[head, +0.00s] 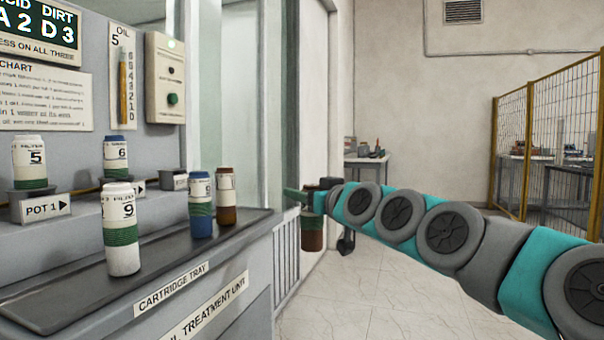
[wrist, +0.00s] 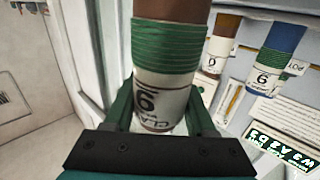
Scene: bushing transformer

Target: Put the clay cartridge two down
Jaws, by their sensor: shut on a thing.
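My gripper (head: 311,201) is out to the right of the cartridge tray (head: 60,312), past its end. It is shut on a clay cartridge (head: 313,236) with a brown body, green ribbed band and white label, which hangs roughly upright in open air. In the wrist view the held cartridge (wrist: 168,53) fills the middle, its label partly hidden by my gripper. On the tray stand a second brown cartridge (head: 227,213), a blue cartridge (head: 202,222) close beside it, and a white cartridge (head: 123,250) marked 9 nearer the front.
A white cartridge (head: 30,160) stands in pot 1 (head: 45,208); a blue-capped cartridge (head: 116,155) stands in the pot behind. A third pot (head: 174,181) shows no cartridge. Bare tray surface lies between the white and blue cartridges.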

